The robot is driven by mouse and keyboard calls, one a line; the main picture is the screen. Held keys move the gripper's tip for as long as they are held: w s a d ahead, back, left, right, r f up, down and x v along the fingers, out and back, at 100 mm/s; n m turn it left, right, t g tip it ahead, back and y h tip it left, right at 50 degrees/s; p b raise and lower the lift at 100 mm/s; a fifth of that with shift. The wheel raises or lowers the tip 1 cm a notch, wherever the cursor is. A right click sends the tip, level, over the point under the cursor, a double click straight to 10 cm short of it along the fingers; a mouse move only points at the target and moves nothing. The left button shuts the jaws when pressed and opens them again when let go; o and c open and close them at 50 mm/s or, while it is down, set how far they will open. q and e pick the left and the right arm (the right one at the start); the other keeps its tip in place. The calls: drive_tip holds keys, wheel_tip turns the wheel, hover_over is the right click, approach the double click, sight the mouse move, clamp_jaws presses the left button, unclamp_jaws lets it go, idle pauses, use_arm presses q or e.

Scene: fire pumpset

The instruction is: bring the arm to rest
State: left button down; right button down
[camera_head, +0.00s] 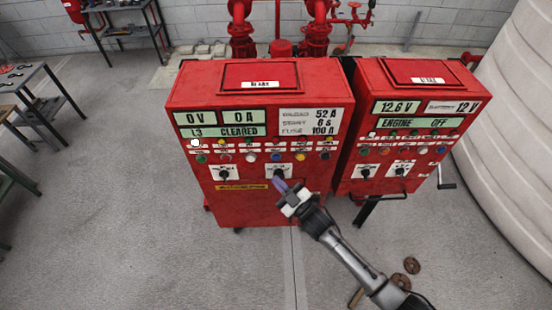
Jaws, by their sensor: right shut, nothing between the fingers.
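My right gripper (281,184) is shut and empty. Its arm comes in from the lower right, and its fingertips are in front of the lower panel of the left red control cabinet (240,207), close to the right-hand rotary switch (279,173). I cannot tell whether the fingertips touch the switch or the panel. The cabinet's displays read 0 V, 0 A and L3 CLEARED. A second rotary switch (223,173) is to the left on the same panel. My left gripper is not in view.
A second red cabinet (410,130) stands to the right, its display reading ENGINE OFF. Red pipes (316,35) rise behind. A large pale tank (515,110) fills the right side. Tables (35,90) stand at the left. Brown discs (411,265) lie on the floor. The floor at left is clear.

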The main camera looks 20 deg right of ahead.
idle(0.5)
wheel_tip(320, 180, down, 6)
drive_tip(key=d+m+g+h, duration=0.3)
drive_tip(key=m+g+h, duration=0.1)
drive_tip(key=g+h, duration=0.2)
drive_tip(key=s+d+r+m+g+h+p, duration=0.1)
drive_tip(key=s+r+g+p, duration=0.2)
drive_tip(key=s, duration=0.6)
drive_tip(key=s+r+m+g+h+p, duration=0.1)
drive_tip(key=s+r+m+g+p, duration=0.15)
drive_tip(key=s+r, duration=0.45)
drive_tip(key=s+d+r+m+g+h+p, duration=0.1)
drive_tip(key=s+r+g+p, duration=0.15)
drive_tip(key=s, duration=0.85)
drive_tip(key=s+f+g+p, duration=0.2)
drive_tip(key=s+f+p, duration=0.1)
drive_tip(key=s, duration=0.6)
drive_tip(key=shift+a+f, duration=0.25)
drive_tip(key=shift+a, duration=0.05)
